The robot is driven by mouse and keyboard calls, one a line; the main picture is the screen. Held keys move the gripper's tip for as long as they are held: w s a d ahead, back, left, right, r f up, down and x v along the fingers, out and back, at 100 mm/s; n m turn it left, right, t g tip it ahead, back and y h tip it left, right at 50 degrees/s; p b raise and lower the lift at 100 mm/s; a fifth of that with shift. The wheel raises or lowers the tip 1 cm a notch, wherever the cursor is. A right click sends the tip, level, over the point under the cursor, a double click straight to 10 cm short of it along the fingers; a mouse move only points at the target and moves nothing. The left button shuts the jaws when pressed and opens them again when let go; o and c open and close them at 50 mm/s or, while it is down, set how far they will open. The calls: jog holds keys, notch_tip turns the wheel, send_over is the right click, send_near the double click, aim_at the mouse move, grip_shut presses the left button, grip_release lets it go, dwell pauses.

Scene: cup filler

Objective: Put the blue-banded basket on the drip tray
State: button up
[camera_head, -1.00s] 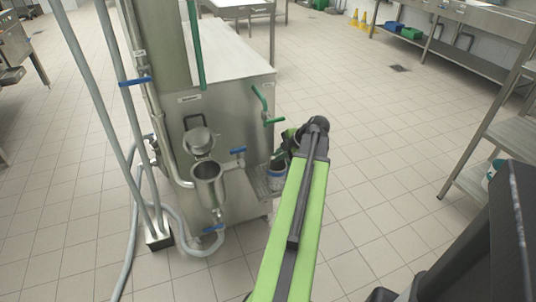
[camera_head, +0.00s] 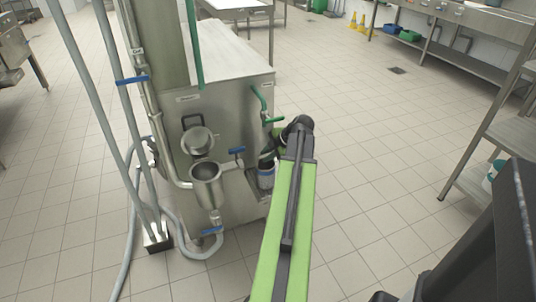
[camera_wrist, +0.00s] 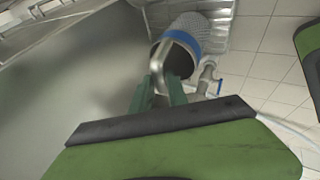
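The blue-banded basket (camera_head: 266,181) is a small grey cup shape with a blue band, at the right front of the steel machine. In the wrist view its mesh body (camera_wrist: 192,24), blue rim and dark opening show. My gripper (camera_wrist: 159,88) has its green fingers closed on the basket's metal handle; in the head view the gripper end (camera_head: 270,152) is partly hidden by my arm. The drip tray (camera_head: 254,184) is a ledge on the machine's front, mostly hidden behind the basket. The basket is at the tray; I cannot tell whether it touches it.
The steel machine (camera_head: 225,105) stands close by on the left of my arm. A steel funnel cup (camera_head: 206,183), a blue-handled valve (camera_head: 237,151) and a green-handled pipe (camera_head: 262,103) stick out of it. Hoses lie at lower left.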

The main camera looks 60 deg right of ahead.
jog(key=shift+o, duration=0.8)
jog(key=shift+r+p, duration=0.3)
jog(key=p+v, duration=0.3)
jog(key=shift+a+r, duration=0.1)
jog(key=shift+r, duration=0.3)
jog(key=s+f, duration=0.1)
jog(key=s, duration=1.1)
jog(key=shift+b, duration=0.45)
jog(key=shift+a, duration=0.15)
